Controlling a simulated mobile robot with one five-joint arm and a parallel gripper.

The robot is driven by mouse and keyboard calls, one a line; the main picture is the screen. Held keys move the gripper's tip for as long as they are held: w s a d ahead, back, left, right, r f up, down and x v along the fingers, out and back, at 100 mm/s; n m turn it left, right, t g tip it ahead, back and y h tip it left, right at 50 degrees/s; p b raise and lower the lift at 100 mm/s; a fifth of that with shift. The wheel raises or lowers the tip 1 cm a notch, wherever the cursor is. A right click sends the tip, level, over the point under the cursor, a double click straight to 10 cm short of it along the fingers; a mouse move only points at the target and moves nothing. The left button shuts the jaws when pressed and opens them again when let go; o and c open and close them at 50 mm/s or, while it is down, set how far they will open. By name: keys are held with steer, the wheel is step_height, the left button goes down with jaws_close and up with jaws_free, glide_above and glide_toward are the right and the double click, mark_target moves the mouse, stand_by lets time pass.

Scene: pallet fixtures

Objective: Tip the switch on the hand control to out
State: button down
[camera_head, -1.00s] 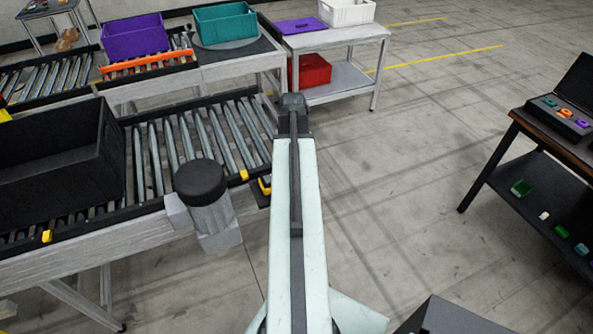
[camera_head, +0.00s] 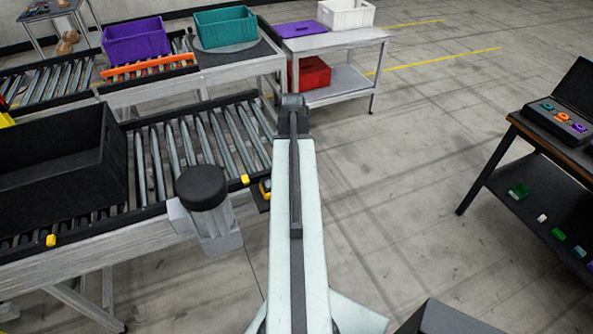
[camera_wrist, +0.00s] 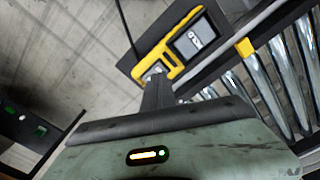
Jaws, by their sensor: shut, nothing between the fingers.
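The hand control (camera_wrist: 172,54) is a yellow-framed box with a grey face (camera_wrist: 193,40) at the top middle of the wrist view. It sits on a dark plate beside the conveyor rollers. In the head view only a bit of its yellow (camera_head: 265,188) shows at the conveyor's edge, the rest hidden by my arm. My gripper (camera_wrist: 156,80) is shut and empty, its dark tip overlapping the lower end of the control in the wrist view. I cannot tell whether it touches. The switch and its position are too small to make out.
A roller conveyor (camera_head: 160,158) with a black crate (camera_head: 112,150) and a black-capped motor (camera_head: 203,188) stands left of my arm. A dark table (camera_head: 545,142) with a control box (camera_head: 558,122) stands at right. The floor between is clear.

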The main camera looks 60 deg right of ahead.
step_height(320, 180, up, 4)
steer(key=p, duration=0.3)
stand_by(0.3)
